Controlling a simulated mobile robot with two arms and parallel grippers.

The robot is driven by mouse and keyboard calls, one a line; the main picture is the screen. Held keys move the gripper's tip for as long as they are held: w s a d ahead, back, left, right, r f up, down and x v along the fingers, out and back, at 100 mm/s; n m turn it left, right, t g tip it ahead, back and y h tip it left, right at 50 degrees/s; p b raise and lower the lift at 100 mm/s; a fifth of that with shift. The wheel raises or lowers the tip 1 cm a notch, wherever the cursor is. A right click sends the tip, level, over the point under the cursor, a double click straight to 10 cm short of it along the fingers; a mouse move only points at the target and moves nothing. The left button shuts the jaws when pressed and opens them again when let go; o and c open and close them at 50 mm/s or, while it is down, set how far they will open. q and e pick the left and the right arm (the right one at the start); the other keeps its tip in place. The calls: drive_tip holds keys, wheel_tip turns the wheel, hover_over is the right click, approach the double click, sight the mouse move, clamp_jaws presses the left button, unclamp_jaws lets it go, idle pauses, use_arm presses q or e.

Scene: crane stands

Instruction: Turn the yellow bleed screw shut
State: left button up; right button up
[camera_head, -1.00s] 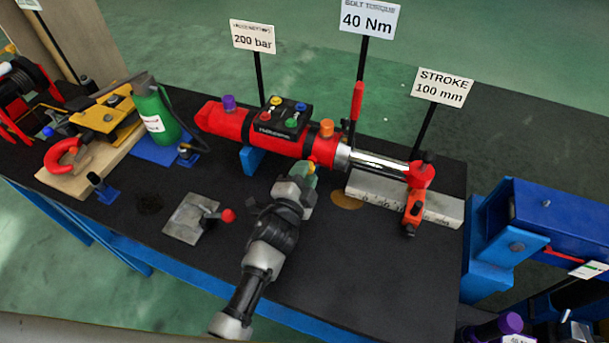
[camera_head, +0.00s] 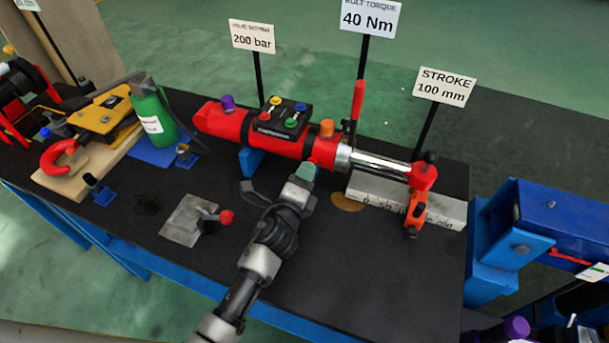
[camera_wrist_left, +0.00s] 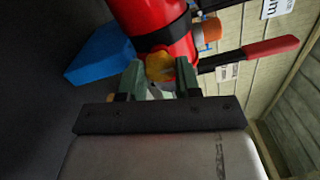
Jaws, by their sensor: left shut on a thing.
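The yellow bleed screw (camera_wrist_left: 160,66) is on the side of the red hydraulic cylinder (camera_head: 222,117), which also shows in the left wrist view (camera_wrist_left: 148,18). My left gripper (camera_head: 306,171) reaches the front of the cylinder, below the orange cap. In the left wrist view its greenish fingers (camera_wrist_left: 160,78) are shut on the screw, one on each side. In the head view the gripper hides the screw. My right gripper is not in view.
The cylinder lies on a blue support (camera_head: 250,160) on the black bench top (camera_head: 350,280). Its chrome rod (camera_head: 380,165) runs beside a grey scale (camera_head: 448,213). A metal plate with a red-knobbed lever (camera_head: 188,221) lies left of my arm. A green bottle (camera_head: 152,118) stands farther left.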

use_arm(q)
drive_tip(key=shift+f, duration=0.1)
idle(0.4)
drive_tip(key=o, duration=0.9)
drive_tip(key=shift+o, duration=0.2)
drive_tip(key=b+v, duration=0.1)
drive_tip(key=v, duration=1)
